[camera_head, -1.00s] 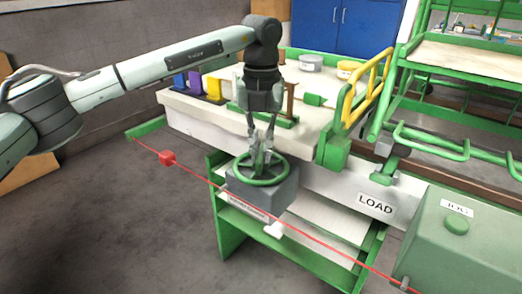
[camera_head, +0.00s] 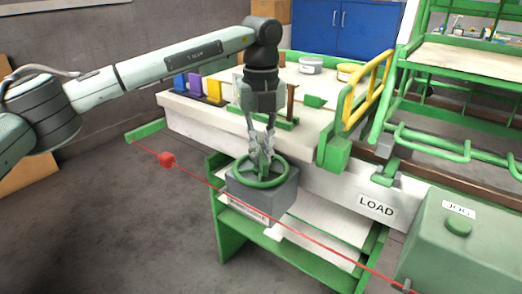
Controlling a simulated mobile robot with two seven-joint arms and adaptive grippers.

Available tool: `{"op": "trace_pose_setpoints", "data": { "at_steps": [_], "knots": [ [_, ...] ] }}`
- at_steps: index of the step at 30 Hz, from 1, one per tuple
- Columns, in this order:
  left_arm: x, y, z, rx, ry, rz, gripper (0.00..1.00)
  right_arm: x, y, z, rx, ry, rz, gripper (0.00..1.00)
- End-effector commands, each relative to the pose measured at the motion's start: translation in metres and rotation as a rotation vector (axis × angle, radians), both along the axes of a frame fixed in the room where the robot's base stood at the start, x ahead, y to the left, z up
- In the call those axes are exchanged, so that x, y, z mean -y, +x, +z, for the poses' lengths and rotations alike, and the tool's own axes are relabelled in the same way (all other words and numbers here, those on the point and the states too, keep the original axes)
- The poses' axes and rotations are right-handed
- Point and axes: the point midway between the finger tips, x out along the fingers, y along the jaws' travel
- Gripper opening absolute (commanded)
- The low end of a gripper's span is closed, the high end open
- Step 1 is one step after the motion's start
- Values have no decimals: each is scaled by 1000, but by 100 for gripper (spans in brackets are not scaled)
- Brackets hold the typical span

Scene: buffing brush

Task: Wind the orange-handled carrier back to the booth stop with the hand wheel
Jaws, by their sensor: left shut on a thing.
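The green hand wheel (camera_head: 274,184) lies flat on top of a grey box (camera_head: 272,200) at the front of the bench. My left gripper (camera_head: 262,163) points down over the wheel from behind and is shut on it. The fingers cover the part they grip, so I cannot tell whether it is a knob or the rim. I cannot pick out the orange-handled carrier or the booth stop in this view. My right gripper is not in view.
A yellow rail (camera_head: 370,90) stands behind the LOAD sign (camera_head: 376,206). A green JOG box (camera_head: 455,245) is at lower right. Open floor lies at lower left.

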Motion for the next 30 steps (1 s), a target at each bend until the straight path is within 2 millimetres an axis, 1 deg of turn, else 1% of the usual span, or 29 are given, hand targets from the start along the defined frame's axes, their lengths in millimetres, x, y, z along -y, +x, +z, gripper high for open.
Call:
{"op": "trace_pose_setpoints", "data": {
  "at_steps": [5,6,10,11,19,22,26,30],
  "knots": [
    [0,1,1,2,-1,0,0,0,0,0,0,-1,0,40],
    [0,1,1,2,-1,0,14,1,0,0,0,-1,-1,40],
    [0,1,1,2,0,0,30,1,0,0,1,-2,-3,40],
    [0,1,1,2,0,0,31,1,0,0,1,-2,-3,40],
    [0,0,1,1,-1,-1,31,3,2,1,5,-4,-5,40],
    [0,1,8,2,0,-1,31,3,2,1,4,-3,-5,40],
    [0,1,28,4,-1,-1,31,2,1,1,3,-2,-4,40],
    [0,1,59,5,-2,1,31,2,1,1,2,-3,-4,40]
  ]
}}
